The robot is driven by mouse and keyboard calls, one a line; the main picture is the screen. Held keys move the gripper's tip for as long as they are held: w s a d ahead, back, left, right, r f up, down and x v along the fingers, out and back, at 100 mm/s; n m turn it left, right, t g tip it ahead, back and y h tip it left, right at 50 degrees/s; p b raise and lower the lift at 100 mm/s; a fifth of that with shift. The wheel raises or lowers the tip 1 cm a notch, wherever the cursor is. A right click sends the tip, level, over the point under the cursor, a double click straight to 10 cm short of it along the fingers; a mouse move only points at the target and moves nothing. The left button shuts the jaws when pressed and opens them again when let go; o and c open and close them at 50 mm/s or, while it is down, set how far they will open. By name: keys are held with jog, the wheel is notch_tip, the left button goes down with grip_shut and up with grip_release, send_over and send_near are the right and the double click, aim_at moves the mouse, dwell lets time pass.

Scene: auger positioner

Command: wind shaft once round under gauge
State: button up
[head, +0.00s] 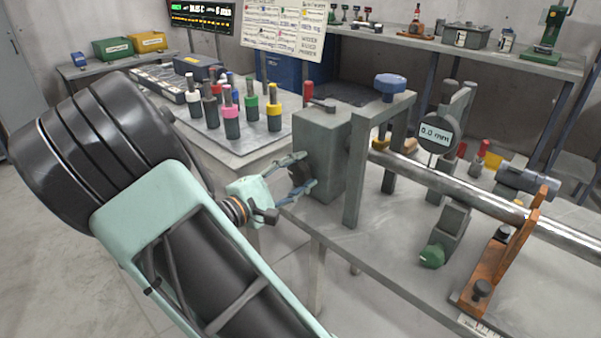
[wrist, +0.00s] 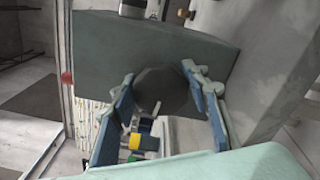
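The shaft (head: 470,196) is a long bright metal bar. It runs from the grey-green drive block (head: 322,155) at centre, through a grey upright frame, toward the lower right. The dial gauge (head: 434,134) stands over it and reads 0.0 mm. A dark round knob (wrist: 160,92) sits on the block's near face; in the head view it is partly hidden by the fingers. My gripper (head: 309,169) has one finger on either side of this knob. In the wrist view the fingertips lie close to its edges; whether they press on it is unclear.
A blue knob (head: 390,84) tops the upright frame. An orange bracket (head: 506,250) and a small vise-like block with a green knob (head: 432,256) stand by the shaft. Several coloured tool holders (head: 250,100) crowd the bench behind my gripper. The floor at left is clear.

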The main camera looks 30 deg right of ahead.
jog(key=o, duration=0.4)
jog(key=v, duration=1.2)
